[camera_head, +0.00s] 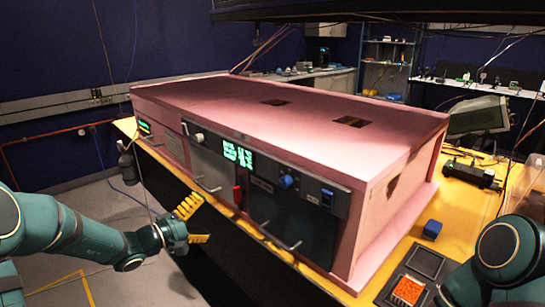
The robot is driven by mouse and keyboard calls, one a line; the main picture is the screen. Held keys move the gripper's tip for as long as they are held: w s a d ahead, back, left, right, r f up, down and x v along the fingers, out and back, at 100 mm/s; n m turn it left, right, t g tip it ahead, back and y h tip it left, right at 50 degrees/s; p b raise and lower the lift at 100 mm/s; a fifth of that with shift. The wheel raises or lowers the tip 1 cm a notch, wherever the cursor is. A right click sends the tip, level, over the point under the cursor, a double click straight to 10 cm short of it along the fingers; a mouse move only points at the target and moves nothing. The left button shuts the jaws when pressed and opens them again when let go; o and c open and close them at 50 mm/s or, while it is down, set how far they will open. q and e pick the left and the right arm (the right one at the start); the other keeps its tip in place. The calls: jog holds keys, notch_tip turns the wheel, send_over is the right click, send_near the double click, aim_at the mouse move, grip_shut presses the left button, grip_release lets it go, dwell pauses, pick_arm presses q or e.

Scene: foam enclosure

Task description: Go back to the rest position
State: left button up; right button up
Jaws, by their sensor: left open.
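My left gripper (195,222) is at the lower left, with its yellow fingers spread apart and nothing between them. It hangs in front of the table's front edge, before the pink foam enclosure (400,200). My right arm shows only partly at the lower right corner, and its gripper is out of the frame. The enclosure is a large pink box with dark front panels, green displays, knobs and bar handles. Its front doors look shut.
The enclosure stands on a yellow-topped table (455,205). A small blue block (432,230) and a dark tray with an orange-red patch (408,290) lie at the table's right end, close to my right arm. Open floor (110,215) lies at the left.

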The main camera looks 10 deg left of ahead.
pick_arm(q)
jog(key=s+d+f+m+g+y, duration=0.2)
jog(key=s+d+f+m+g, duration=0.1)
jog(key=s+f, duration=0.5)
jog(key=s+d+f+m+g+y, duration=0.2)
jog(key=s+d+f+g, duration=0.3)
jog(key=f, duration=0.8)
jog(key=s+d+f+m+g+y, duration=0.3)
jog(key=s+d+f, duration=0.5)
jog(key=s+f, duration=0.3)
jog(key=shift+s+m+g, duration=0.25)
jog(key=shift+m+g, duration=0.05)
jog(key=shift+g, duration=0.2)
